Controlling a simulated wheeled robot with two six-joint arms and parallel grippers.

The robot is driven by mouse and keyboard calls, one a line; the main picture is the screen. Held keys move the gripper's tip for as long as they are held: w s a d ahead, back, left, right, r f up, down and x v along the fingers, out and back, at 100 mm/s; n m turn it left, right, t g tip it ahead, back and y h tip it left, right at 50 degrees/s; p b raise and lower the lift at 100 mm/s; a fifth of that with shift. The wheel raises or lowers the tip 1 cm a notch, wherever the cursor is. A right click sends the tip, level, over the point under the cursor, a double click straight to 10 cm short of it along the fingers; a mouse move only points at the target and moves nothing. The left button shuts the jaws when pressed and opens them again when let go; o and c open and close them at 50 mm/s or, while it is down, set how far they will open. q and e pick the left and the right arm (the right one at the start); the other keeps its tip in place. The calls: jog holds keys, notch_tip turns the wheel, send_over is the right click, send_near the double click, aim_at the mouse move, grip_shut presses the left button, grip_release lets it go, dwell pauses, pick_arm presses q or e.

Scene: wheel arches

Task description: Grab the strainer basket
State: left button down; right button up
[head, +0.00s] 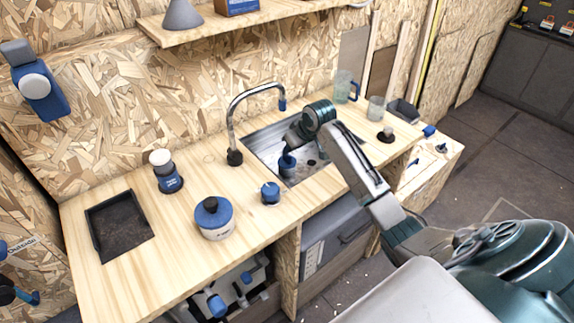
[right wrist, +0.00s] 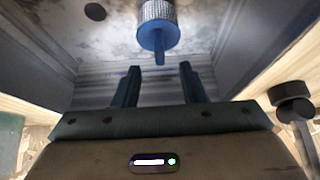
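The strainer basket (right wrist: 158,14) shows in the right wrist view as a metal mesh cylinder with a blue round end and a short blue stem. It is inside the sink (head: 262,147). My right gripper (right wrist: 160,82) is open and empty, its two dark blue fingers apart. The stem is just beyond the fingertips, roughly in line with the gap between them, not between the fingers. In the head view my right arm reaches over the sink; a blue shape hangs below its wrist, and I cannot tell finger from basket there. My left gripper is not in view.
On the counter are a blue-lidded pot (head: 213,222), a small blue cup (head: 270,193), a soap bottle (head: 166,178), a dark tray (head: 120,228) and a clear jug (head: 343,86). The sink walls enclose the gripper closely.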

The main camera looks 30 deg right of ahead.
aim_at(289, 155)
jog(key=p+x, duration=0.1)
jog(key=x, duration=0.4)
jog(key=shift+p, duration=0.3)
jog(key=shift+w+f, duration=0.2)
jog(key=shift+f, duration=0.3)
grip_shut()
